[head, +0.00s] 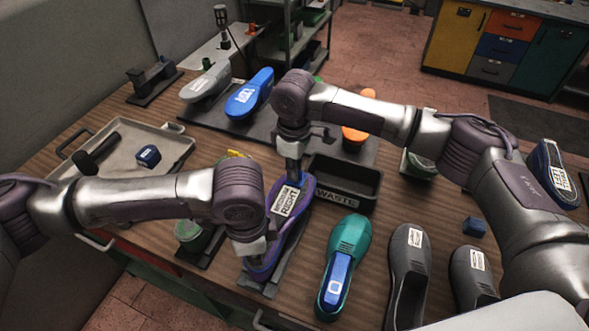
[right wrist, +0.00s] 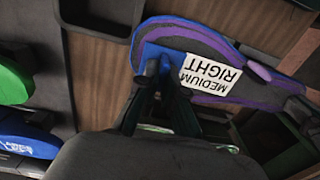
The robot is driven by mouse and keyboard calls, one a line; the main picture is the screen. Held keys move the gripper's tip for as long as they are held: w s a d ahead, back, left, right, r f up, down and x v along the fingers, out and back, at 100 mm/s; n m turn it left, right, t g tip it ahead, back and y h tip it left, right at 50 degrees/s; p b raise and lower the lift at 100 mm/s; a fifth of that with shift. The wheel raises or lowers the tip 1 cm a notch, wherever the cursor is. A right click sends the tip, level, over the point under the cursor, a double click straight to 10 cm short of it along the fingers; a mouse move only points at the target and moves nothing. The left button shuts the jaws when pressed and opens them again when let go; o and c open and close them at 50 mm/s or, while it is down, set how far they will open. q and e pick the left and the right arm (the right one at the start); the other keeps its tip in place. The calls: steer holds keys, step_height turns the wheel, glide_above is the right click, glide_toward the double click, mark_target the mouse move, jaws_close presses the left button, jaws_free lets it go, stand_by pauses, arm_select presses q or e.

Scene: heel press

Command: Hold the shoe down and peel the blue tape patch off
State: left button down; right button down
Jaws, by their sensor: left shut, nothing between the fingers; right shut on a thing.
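The shoe (head: 309,190) is dark with purple sides and a white "MEDIUM RIGHT" label (head: 286,200). It lies on a stand near the table's front edge, and also shows in the right wrist view (right wrist: 225,42). The blue tape patch (right wrist: 150,52) lies beside the label at one end of the shoe. My right gripper (head: 293,178) points down at that end, its fingers (right wrist: 160,75) shut on the patch, which still lies against the shoe. My left gripper (head: 256,258) is shut and empty at the near end; its fingertips are mostly hidden and I cannot tell whether they touch.
A black bin marked "WASTE" (head: 345,201) stands right of the shoe. A teal shoe (head: 347,243) and dark shoes (head: 408,262) lie further right. A grey tray (head: 178,150) holds a hammer-like tool and a blue block at left. Grey and blue shoe forms (head: 249,93) stand behind.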

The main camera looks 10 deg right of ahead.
arm_select(q)
steer(key=shift+s+a+f, duration=0.1)
steer(key=shift+f, duration=0.1)
arm_select(e)
steer(key=shift+r, duration=3.6)
